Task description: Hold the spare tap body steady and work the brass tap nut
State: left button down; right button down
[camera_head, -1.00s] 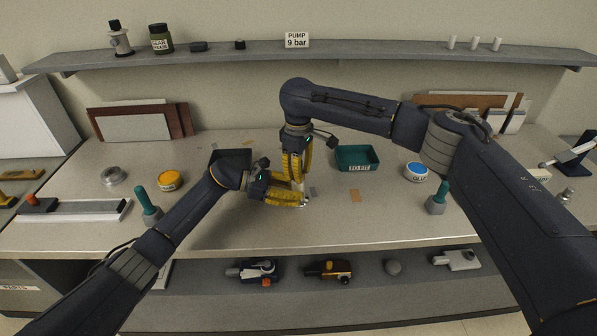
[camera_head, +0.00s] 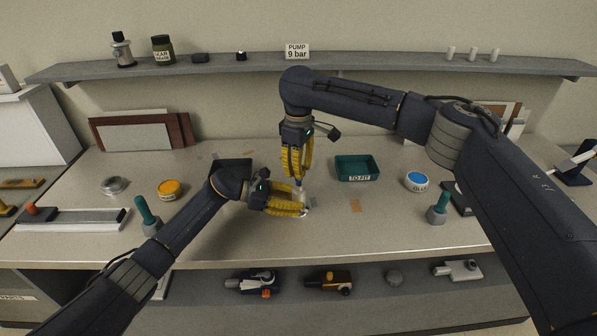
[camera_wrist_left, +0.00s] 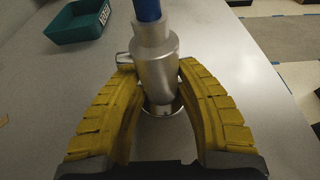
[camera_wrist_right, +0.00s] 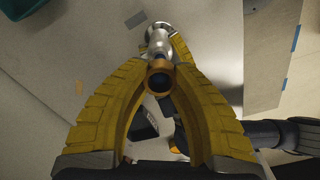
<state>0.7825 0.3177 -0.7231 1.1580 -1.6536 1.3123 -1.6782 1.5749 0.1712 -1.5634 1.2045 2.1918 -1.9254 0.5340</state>
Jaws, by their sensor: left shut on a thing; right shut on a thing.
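The spare tap body (camera_wrist_left: 156,72) is a silver stepped cylinder standing upright on the counter, with a blue stem (camera_wrist_left: 147,9) above it. My left gripper (camera_head: 304,201) is shut around the body from the side, low down. My right gripper (camera_head: 298,177) points down above it and is shut on the brass tap nut (camera_wrist_right: 159,68). In the right wrist view the nut is a brass ring with a dark blue centre, and the silver body (camera_wrist_right: 157,38) shows beyond it. The nut is hidden by the fingers in the head view and is out of the left wrist view.
A green tray (camera_head: 357,168) stands to the right on the counter, and a blue-topped tub (camera_head: 416,182) beyond it. A yellow tub (camera_head: 170,189) and teal-handled tools (camera_head: 147,213) (camera_head: 438,205) stand nearby. A shelf (camera_head: 380,62) runs along the back. The front middle counter is clear.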

jog(key=shift+r, duration=0.2)
jog(key=shift+r, duration=2.3)
pick_arm(q)
jog(key=c, duration=0.9)
grip_release()
jog(key=shift+a, duration=0.1)
jog(key=v, duration=1.1)
jog(key=shift+a+r, duration=0.15)
jog(key=shift+a, duration=0.2)
